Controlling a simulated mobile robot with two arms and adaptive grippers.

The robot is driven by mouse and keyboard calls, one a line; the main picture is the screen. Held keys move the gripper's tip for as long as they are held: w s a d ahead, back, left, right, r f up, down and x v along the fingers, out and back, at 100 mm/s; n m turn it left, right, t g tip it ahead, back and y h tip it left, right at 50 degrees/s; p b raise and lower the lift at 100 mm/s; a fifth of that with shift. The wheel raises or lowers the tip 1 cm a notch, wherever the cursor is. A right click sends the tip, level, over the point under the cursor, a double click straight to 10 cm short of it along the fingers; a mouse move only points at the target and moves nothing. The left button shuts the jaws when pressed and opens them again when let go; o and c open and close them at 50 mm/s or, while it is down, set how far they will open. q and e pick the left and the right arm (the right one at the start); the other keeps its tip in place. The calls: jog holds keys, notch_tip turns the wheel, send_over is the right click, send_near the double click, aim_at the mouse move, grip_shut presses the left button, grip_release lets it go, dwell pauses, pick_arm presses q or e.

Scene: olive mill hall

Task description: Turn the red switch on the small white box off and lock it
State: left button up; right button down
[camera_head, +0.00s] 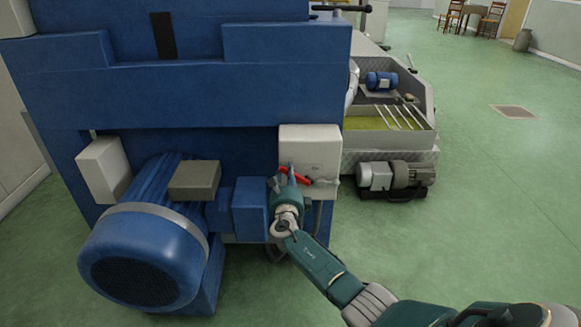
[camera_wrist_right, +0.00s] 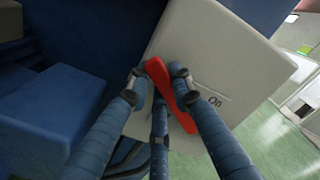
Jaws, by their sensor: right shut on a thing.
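The small white box (camera_head: 312,147) is fixed to the right end of the blue machine. It fills the upper middle of the right wrist view (camera_wrist_right: 212,62), where the label "On" is legible. The red switch (camera_head: 297,175) is on its front; it also shows in the right wrist view (camera_wrist_right: 158,74) as a long red handle lying at a slant. My right gripper (camera_head: 284,180) is at the box, its fingers (camera_wrist_right: 158,80) on either side of the red handle and shut on it. The fingers hide part of the handle. No lock is visible. My left gripper is not in view.
A blue block (camera_wrist_right: 55,115) is close left of my right gripper. A grey motor (camera_head: 395,175) sits to the right. Green floor (camera_head: 490,220) is open at right.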

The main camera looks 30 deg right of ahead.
aim_at(284, 178)
jog(key=shift+w+a+f+n, duration=0.2)
jog(key=shift+f+n, duration=0.35)
jog(key=shift+n, duration=0.45)
jog(key=shift+a+f+n, duration=0.15)
jog(key=shift+f+n, duration=0.45)
jog(key=shift+n, duration=0.2)
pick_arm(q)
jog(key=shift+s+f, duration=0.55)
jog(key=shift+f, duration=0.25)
pick_arm(e)
jog(key=shift+w+f+n, duration=0.1)
jog(key=shift+f+n, duration=1)
jog(key=shift+n, duration=0.5)
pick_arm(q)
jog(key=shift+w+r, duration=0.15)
pick_arm(e)
jog(key=shift+f, duration=0.1)
jog(key=c, duration=1.5)
grip_release()
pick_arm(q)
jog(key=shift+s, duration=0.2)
pick_arm(e)
jog(key=shift+a, duration=0.1)
